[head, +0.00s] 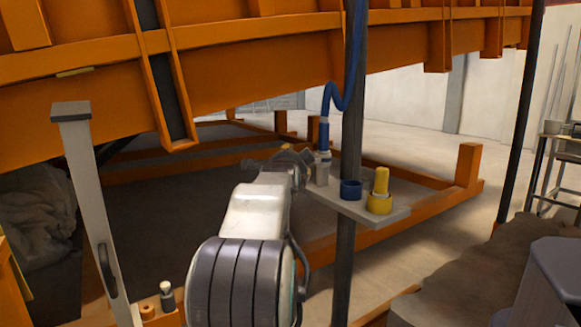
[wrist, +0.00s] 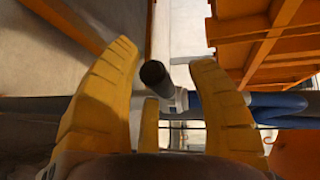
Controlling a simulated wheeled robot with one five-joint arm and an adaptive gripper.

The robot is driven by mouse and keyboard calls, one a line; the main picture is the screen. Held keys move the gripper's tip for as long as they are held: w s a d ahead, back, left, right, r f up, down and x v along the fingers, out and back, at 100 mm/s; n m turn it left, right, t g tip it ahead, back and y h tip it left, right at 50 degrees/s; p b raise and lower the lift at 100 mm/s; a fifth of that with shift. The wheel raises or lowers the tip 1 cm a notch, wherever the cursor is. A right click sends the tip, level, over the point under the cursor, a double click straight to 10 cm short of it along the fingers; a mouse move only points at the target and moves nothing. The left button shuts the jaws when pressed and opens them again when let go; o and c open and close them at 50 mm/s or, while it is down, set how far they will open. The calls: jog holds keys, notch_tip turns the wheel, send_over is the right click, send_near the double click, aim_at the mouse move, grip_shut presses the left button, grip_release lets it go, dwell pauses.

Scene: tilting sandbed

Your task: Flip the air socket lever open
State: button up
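The air socket (head: 322,170) is a small grey fitting on a shelf fixed to a dark pole, with a blue hose (head: 324,136) rising from its top. In the head view my gripper (head: 297,162) is just left of the socket, and the lever cannot be made out there. In the wrist view a dark, round-ended handle (wrist: 156,75), which looks like the lever, joins a pale grey fitting beside the blue hose (wrist: 215,95). My gripper's yellow fingers (wrist: 162,58) are spread apart, with the handle showing between them, close to the right finger. I cannot tell whether they touch.
The grey shelf (head: 393,216) also carries a blue ring (head: 350,190) and a yellow plug (head: 380,190). The dark pole (head: 351,120) stands right behind the socket. A large orange frame (head: 240,75) hangs above. A grey post (head: 85,180) stands at left.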

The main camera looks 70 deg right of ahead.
jog(key=shift+f, duration=0.2)
jog(key=v, duration=1.2)
dwell(0.8)
